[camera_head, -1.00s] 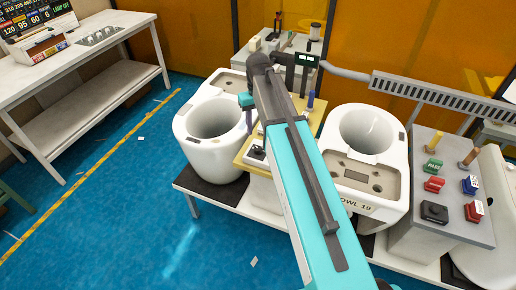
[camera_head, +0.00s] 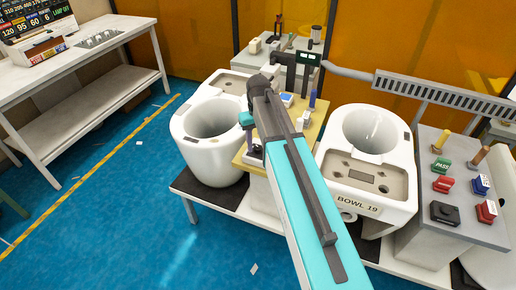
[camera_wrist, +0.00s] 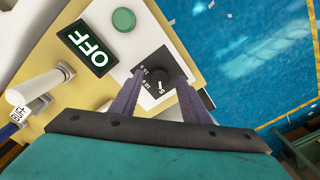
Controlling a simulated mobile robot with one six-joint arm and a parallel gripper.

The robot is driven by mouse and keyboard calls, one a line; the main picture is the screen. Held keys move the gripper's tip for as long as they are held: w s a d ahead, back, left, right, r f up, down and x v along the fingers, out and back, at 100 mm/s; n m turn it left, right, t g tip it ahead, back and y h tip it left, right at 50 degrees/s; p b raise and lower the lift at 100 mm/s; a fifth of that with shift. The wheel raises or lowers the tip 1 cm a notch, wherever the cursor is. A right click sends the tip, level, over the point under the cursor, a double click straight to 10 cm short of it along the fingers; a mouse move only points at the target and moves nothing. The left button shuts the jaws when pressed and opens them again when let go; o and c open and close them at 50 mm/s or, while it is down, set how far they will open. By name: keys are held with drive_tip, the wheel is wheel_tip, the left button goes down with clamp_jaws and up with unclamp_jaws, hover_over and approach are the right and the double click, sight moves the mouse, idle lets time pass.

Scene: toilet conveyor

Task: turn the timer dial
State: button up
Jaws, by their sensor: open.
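The timer dial (camera_wrist: 157,85) is a dark round knob with a white pointer on a black plate with white markings, seen in the wrist view. My gripper (camera_wrist: 158,73) is open, with its two purple fingers on either side of the knob. I cannot tell whether they touch it. In the head view my gripper (camera_head: 251,145) is low over the yellow panel (camera_head: 300,132) between two white toilet bowls, and my arm hides part of the panel. The dial is hard to make out there.
A green button (camera_wrist: 123,19), a lit OFF display (camera_wrist: 88,48) and a white post marked BUFF (camera_wrist: 48,88) stand near the dial. The left bowl (camera_head: 205,160) and the bowl marked 19 (camera_head: 335,160) flank the panel. A switch box (camera_head: 455,225) is at right.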

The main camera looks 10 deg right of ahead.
drive_tip(key=shift+f, duration=0.5)
drive_tip(key=c, duration=1.1)
drive_tip(key=shift+o, duration=0.2)
drive_tip(key=shift+m, duration=0.3)
drive_tip(key=m, duration=0.5)
drive_tip(key=shift+m, duration=0.4)
drive_tip(key=m, duration=0.5)
drive_tip(key=shift+m, duration=0.3)
